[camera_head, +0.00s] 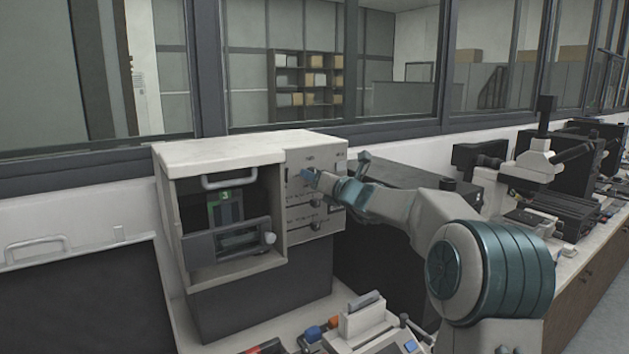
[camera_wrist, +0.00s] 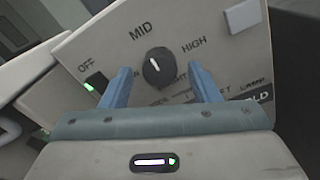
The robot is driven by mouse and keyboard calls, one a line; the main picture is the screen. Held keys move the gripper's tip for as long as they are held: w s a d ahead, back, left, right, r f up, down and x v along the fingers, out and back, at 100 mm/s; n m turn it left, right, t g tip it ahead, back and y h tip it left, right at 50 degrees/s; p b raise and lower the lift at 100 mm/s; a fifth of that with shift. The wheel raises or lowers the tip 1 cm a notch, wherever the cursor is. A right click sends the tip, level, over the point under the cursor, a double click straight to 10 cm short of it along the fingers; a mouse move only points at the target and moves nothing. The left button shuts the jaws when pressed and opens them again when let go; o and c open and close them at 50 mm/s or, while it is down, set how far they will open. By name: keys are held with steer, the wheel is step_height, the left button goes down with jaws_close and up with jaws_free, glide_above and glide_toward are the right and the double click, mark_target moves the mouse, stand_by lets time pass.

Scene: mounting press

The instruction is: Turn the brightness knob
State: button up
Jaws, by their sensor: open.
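The brightness knob (camera_wrist: 158,68) is a round black knob with a white pointer line, on the pale control panel (camera_wrist: 110,50) of the mounting press. The labels OFF, MID and HIGH surround it, and its pointer is toward MID. My gripper (camera_wrist: 158,82) is open, with one blue finger on each side of the knob in the wrist view. I cannot tell whether the fingers touch it. In the head view my gripper (camera_head: 308,176) is at the upper part of the press's panel (camera_head: 328,155), and it hides the knob there.
The press housing (camera_head: 215,152) has an open bay with a handle at the left of the panel. A green light (camera_wrist: 88,87) shows beside OFF. Lower knobs (camera_head: 315,224) sit under my gripper. A microscope (camera_head: 540,150) stands farther right on the bench.

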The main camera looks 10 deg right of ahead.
steer(key=b+v, duration=0.3)
steer(key=v, duration=1)
steer(key=shift+s, duration=0.35)
steer(key=shift+d+f, duration=0.1)
steer(key=s+a+f+n+g, duration=0.9)
steer(key=s+a+f+n, duration=0.55)
steer(key=n, duration=0.45)
steer(key=s+d+f+n+g+h, duration=0.1)
steer(key=s+d+f+n+h, duration=0.1)
steer(key=s+n, duration=0.3)
steer(key=s+d+f+n+g+h, duration=0.2)
steer(key=s+f+n, duration=0.3)
steer(key=s, duration=0.3)
steer(key=s+d+f+n+g+h, duration=0.1)
steer(key=s+d+f+n+h, duration=0.1)
steer(key=s+d+f+n, duration=0.2)
steer(key=shift+s+n+g+h, duration=0.3)
steer(key=shift+s+n+h, duration=0.1)
steer(key=shift+s+n, duration=1.15)
steer(key=shift+w+f, duration=0.1)
steer(key=shift+w, duration=0.05)
